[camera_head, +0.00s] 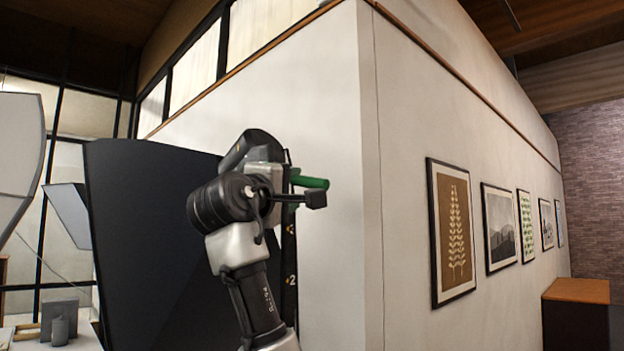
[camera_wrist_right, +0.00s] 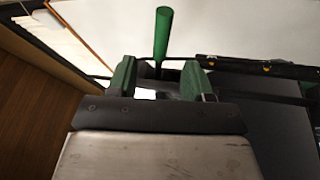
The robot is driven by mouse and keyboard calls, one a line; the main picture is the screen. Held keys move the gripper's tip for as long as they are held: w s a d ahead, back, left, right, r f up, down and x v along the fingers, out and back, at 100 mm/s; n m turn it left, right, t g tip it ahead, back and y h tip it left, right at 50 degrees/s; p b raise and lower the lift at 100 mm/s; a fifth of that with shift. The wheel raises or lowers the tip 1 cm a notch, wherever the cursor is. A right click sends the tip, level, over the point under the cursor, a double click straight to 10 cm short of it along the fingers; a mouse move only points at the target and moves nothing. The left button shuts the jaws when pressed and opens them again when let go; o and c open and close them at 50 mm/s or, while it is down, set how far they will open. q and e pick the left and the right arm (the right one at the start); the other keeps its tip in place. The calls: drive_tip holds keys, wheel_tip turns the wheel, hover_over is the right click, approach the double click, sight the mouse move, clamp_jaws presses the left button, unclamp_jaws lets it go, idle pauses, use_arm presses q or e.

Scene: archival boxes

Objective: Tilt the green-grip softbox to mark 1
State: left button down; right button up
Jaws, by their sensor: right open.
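The softbox (camera_head: 150,240) is a large black panel-shaped hood left of centre in the head view. Its green grip (camera_head: 311,182) sticks out to the right near its upper right edge. A dark strip there carries a "2" and small orange marks; I cannot make out mark 1. My right gripper (camera_head: 314,199) is at the grip, partly covering it. In the wrist view the gripper (camera_wrist_right: 160,80) is open, its green-padded fingers apart. The green grip (camera_wrist_right: 162,35) stands in line with the gap, apparently just beyond the fingertips. My left gripper is out of view.
A white wall corner (camera_head: 362,180) stands close behind and right of the gripper. Framed pictures (camera_head: 452,232) hang on the right wall. Another pale softbox-like panel (camera_head: 20,150) is at far left. A wooden-topped cabinet (camera_head: 578,291) stands at lower right.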

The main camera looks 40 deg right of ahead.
sight(310, 182)
drive_tip(key=p+x, duration=0.5)
drive_tip(key=x, duration=0.4)
drive_tip(key=shift+w+d, duration=0.1)
drive_tip(key=shift+w+d+p, duration=0.3)
drive_tip(key=shift+w+d, duration=0.05)
drive_tip(key=shift+d, duration=0.1)
clamp_jaws()
